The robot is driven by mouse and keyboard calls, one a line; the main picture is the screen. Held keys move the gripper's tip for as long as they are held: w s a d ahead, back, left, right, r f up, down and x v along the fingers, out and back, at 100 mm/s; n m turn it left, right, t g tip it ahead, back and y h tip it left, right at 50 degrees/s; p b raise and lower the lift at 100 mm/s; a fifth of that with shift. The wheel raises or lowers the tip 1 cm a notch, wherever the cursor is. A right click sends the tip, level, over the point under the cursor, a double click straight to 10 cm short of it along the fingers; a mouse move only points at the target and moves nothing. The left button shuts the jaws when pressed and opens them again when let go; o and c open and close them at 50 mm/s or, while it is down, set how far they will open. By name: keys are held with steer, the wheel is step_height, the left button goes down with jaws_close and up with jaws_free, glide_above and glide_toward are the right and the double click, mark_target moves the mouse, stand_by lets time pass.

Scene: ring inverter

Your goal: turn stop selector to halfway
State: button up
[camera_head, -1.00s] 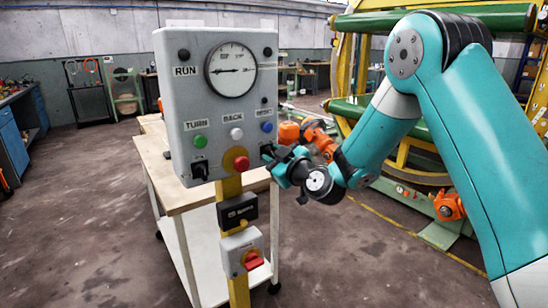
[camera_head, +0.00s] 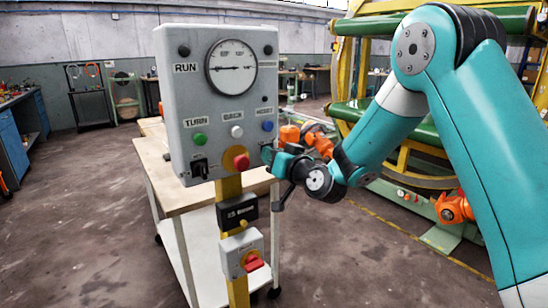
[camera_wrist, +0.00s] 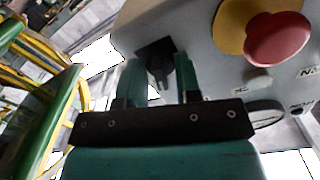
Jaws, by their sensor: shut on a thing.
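The grey control panel (camera_head: 214,105) faces me on a yellow post. My gripper (camera_head: 270,155) is at its lower right corner, right of the red mushroom button (camera_head: 241,161). In the wrist view my gripper (camera_wrist: 160,78) has a finger on each side of a small black selector knob (camera_wrist: 158,68) on a dark square plate (camera_wrist: 152,48), and is shut on it. In the head view my gripper hides this knob. Its label is not readable, so I cannot confirm it is the stop selector. Its exact angle is hard to tell.
Another black selector (camera_head: 200,167) sits at the panel's lower left. Green (camera_head: 200,139), white (camera_head: 236,132) and blue (camera_head: 267,126) buttons are above. A box with a red rotary switch (camera_head: 252,261) is below. A table (camera_head: 160,172) stands behind.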

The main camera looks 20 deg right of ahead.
steer(key=shift+m, duration=1.1)
steer(key=o, duration=0.5)
steer(key=shift+o, duration=0.2)
steer(key=shift+s, duration=0.1)
steer(key=b+v, duration=1.3)
steer(key=v, duration=0.4)
steer(key=shift+s, duration=0.15)
